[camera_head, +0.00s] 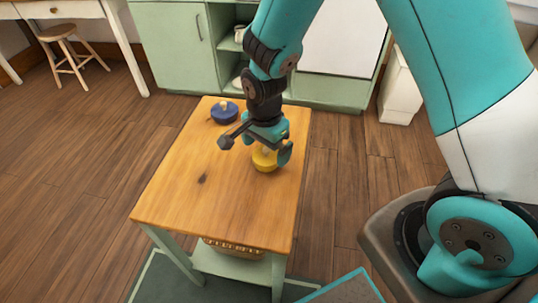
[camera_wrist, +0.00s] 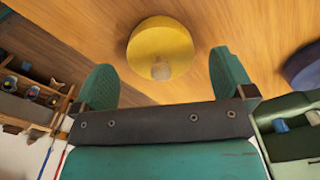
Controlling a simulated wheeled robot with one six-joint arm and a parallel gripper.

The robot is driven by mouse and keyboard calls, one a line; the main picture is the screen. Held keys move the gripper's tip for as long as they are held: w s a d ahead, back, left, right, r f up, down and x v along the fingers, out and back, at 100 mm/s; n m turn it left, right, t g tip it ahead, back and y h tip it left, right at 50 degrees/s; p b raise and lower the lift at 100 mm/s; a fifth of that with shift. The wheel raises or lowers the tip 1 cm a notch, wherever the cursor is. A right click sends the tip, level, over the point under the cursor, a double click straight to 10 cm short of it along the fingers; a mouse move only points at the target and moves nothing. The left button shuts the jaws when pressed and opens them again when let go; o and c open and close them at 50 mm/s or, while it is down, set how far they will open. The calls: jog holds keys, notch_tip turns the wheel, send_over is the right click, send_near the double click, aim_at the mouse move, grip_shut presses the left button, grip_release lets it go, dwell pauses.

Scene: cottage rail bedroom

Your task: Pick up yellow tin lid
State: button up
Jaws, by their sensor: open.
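The yellow tin lid (camera_head: 265,160) lies on the wooden table, right of its middle in the head view. It is round with a small pale knob on top. In the wrist view the yellow lid (camera_wrist: 160,45) shows ahead of and between the two teal fingers, apart from both. My gripper (camera_head: 262,150) is open and empty, just above the lid, and hides part of it in the head view. The gripper's fingers (camera_wrist: 165,80) stand wide apart in the wrist view. I cannot tell the exact height above the lid.
A blue lid (camera_head: 224,112) with a knob lies on the table (camera_head: 190,185) behind and left of the yellow one. The table's front left is bare. A wicker basket (camera_head: 235,248) sits on the shelf below. A green cabinet (camera_head: 175,50) stands behind, and a stool (camera_head: 65,50) stands far left.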

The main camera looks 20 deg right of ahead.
notch_tip(320, 180, down, 2)
jog(key=shift+f, duration=0.15)
jog(key=c, duration=0.9)
